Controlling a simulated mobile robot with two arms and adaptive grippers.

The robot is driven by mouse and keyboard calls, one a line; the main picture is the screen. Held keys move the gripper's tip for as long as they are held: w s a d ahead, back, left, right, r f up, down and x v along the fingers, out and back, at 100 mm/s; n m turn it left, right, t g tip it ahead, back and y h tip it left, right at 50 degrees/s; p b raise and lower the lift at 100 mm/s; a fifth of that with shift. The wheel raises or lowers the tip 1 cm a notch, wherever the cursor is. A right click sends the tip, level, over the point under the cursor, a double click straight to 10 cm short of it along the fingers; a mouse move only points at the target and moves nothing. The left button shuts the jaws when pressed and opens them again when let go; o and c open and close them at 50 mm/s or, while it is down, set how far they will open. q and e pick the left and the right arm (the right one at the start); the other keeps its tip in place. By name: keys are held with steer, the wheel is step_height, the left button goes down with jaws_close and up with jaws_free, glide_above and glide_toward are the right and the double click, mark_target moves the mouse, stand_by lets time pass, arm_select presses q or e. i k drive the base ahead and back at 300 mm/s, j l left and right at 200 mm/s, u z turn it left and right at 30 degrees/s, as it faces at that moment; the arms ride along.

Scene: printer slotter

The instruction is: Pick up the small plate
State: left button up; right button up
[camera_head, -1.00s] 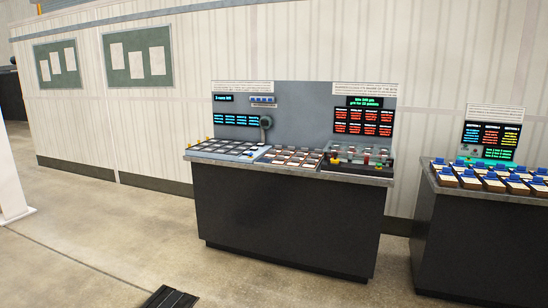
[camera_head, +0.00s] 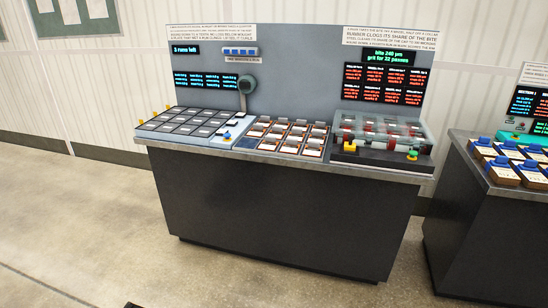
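I cannot single out one small plate at this distance. Candidates sit on the dark counter (camera_head: 280,215) ahead. A grey tray (camera_head: 185,128) on its left holds several dark flat square plates in rows. In the middle, a rack (camera_head: 290,137) holds several small brown-framed pieces with pale faces. On the right is a clear-covered device (camera_head: 382,138) with red and grey rollers, a yellow block (camera_head: 349,146) and a green knob (camera_head: 412,155).
A grey back panel (camera_head: 300,60) with lit text screens rises behind the counter. A second dark counter (camera_head: 480,235) with blue-topped blocks (camera_head: 503,168) stands at the right, across a narrow gap. The concrete floor (camera_head: 80,220) in front and to the left is clear.

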mark_target(269, 143)
steer(key=i+j, duration=0.1)
steer(key=i, duration=0.35)
steer(key=i+j, duration=0.15)
steer(key=i, duration=0.3)
